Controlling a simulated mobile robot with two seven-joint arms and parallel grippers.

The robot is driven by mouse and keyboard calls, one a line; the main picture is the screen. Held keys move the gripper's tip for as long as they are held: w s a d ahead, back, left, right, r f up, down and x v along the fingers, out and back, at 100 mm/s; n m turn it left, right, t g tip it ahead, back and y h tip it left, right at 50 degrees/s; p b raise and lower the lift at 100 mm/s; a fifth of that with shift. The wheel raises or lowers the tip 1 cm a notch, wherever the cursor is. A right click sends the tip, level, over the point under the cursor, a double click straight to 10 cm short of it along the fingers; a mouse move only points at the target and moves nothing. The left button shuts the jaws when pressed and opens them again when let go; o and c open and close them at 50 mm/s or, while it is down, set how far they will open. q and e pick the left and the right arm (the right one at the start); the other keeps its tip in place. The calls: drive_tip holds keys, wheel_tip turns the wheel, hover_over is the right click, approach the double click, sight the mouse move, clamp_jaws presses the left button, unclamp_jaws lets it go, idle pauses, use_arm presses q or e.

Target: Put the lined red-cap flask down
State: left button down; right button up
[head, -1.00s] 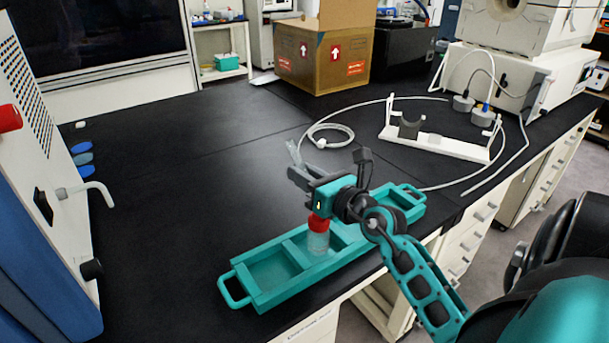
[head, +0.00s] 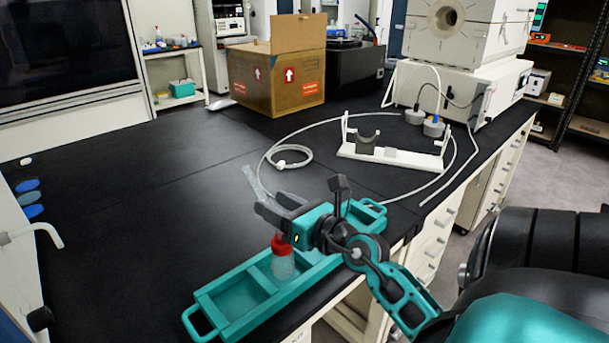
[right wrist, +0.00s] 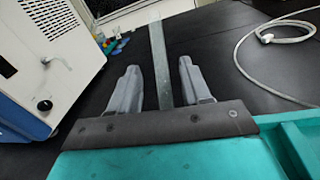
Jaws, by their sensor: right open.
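The flask with a red cap (head: 282,243) stands upright in a compartment of the teal tray (head: 212,297), with its clear body (head: 283,266) showing below the cap. Whether it has lines cannot be made out. My right gripper (head: 265,203) is above and just behind the flask, pointing away to the left. In the right wrist view its two grey fingers (right wrist: 160,85) are apart with no flask between them. My gripper hides part of the tray's right half. My left gripper is not in view.
A coiled tube (head: 291,157) and white stand (head: 392,155) lie behind. A cardboard box (head: 277,80) stands at the back.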

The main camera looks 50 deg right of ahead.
drive_tip(key=s+b, duration=0.1)
drive_tip(key=s, duration=0.7)
drive_tip(key=shift+b, duration=0.4)
drive_tip(key=shift+r, duration=0.1)
